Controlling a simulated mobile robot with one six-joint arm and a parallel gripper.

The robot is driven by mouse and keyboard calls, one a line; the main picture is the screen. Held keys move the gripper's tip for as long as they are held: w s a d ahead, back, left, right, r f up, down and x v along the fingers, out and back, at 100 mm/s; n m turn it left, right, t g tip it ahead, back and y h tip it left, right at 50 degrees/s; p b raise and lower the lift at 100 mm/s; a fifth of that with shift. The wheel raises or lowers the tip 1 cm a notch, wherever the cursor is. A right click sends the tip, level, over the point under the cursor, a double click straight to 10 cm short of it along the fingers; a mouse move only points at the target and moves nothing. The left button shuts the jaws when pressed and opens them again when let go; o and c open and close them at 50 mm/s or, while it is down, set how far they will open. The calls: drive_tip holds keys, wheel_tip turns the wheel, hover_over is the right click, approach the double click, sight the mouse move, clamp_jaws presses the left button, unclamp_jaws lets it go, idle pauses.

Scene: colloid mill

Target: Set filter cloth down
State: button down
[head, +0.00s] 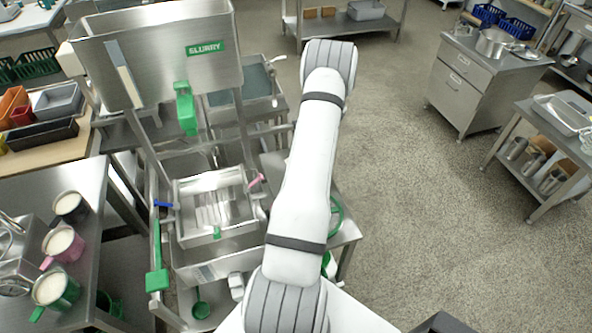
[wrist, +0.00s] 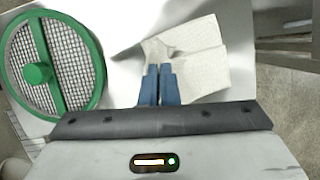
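The filter cloth (wrist: 200,65) is a cream, folded sheet in the wrist view, beyond my fingertips and over a pale metal surface (wrist: 125,22). My gripper (wrist: 159,70) has its two blue fingers close together, and a gathered corner of the cloth is pinched at their tips. Whether the rest of the cloth rests on the surface is hard to tell. In the head view my arm hides the gripper and the cloth.
A green-rimmed mesh screen (wrist: 55,62) lies left of the cloth; part of its green rim (head: 336,216) shows beside my arm. The slurry hopper (head: 160,60) and steel mill tray (head: 213,205) stand to the left. Open floor (head: 420,190) lies right.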

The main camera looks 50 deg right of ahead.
drive_tip(key=s+f, duration=0.1)
drive_tip(key=s, duration=0.1)
drive_tip(key=s+f, duration=0.1)
drive_tip(key=f, duration=0.1)
drive_tip(key=s+f, duration=0.1)
drive_tip(key=s, duration=0.1)
drive_tip(key=shift+s+d+f, duration=0.35)
drive_tip(key=shift+d, duration=0.05)
drive_tip(key=c, duration=2.1)
unclamp_jaws()
drive_tip(key=shift+c, duration=0.2)
drive_tip(key=o, duration=0.9)
drive_tip(key=shift+o, duration=0.2)
